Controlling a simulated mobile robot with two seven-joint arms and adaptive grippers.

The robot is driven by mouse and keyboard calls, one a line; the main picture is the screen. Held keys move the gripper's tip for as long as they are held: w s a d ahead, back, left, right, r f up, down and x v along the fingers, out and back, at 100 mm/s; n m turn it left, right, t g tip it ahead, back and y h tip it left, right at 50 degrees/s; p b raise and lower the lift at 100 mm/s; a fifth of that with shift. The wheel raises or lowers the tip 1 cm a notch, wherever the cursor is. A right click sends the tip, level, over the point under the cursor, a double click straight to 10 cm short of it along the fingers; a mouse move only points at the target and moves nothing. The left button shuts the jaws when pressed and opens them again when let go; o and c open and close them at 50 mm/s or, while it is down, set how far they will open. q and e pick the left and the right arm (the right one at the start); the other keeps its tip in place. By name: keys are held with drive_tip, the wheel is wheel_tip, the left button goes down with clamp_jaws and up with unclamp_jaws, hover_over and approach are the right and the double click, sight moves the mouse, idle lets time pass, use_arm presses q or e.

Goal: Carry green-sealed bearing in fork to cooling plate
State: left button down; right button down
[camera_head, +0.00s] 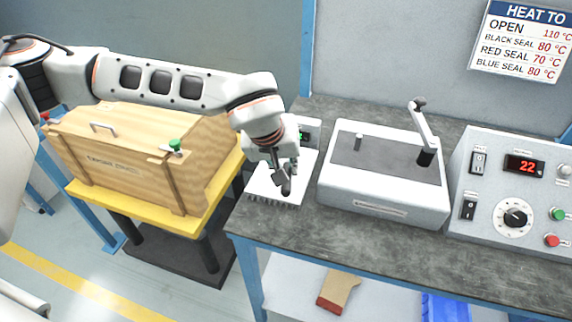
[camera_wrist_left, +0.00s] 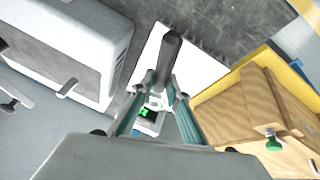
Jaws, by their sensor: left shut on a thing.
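The cooling plate (camera_head: 262,187) is a white finned slab at the left end of the bench; it also shows in the left wrist view (camera_wrist_left: 203,68). My left gripper (camera_head: 283,173) is above the plate and shut on the fork, whose thick black handle (camera_wrist_left: 168,55) sticks out past the fingers. A small pale ring-like part (camera_wrist_left: 155,103) shows between the fingers in the left wrist view. I cannot tell whether it is the bearing or part of the fork. No green seal can be made out. My right gripper is not in view.
A box with a lever (camera_head: 345,186) stands right of the plate, and a control panel (camera_head: 510,190) reading 22 is farther right. A small green-lit display (camera_head: 304,133) sits behind the plate. A wooden chest (camera_head: 125,170) on a yellow-topped stand is close on the left.

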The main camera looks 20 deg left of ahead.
use_arm(q)
drive_tip(key=shift+f, duration=0.7)
drive_tip(key=shift+f, duration=0.25)
idle(0.3)
drive_tip(key=c, duration=1.9)
unclamp_jaws()
